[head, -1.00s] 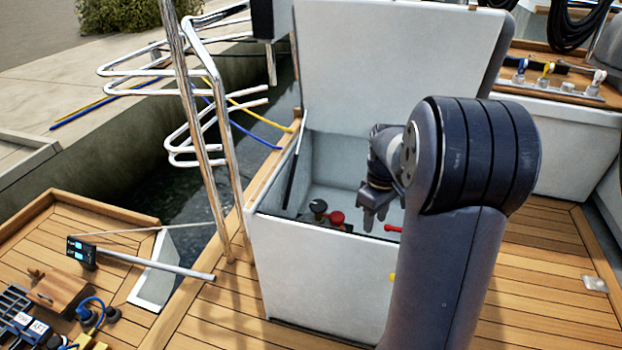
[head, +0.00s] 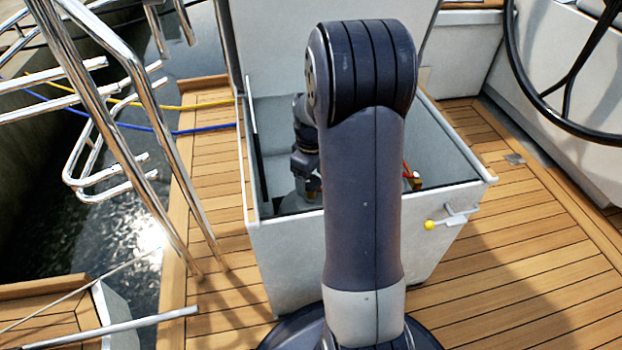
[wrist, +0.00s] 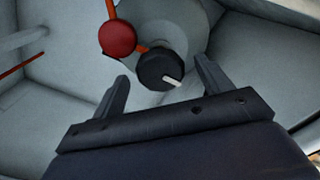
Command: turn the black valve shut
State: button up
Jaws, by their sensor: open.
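The black valve (wrist: 160,69) is a round dark knob with a white mark on its face, down inside the open white locker (head: 275,235). In the wrist view it lies ahead of my gripper (wrist: 161,72), between the two fingertips in the picture. My gripper is open with nothing held. I cannot tell whether the fingers touch the knob. A red round knob (wrist: 118,38) sits just left of and above the black one. In the head view my own arm hides the black valve and most of my gripper.
The locker's white walls surround my gripper, with its raised lid (head: 275,55) behind. Steel rails (head: 140,110) stand left, a steering wheel (head: 560,90) at the upper right. Teak deck (head: 520,270) is clear at the right.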

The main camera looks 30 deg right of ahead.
jog(key=c, duration=1)
jog(key=shift+o, duration=0.2)
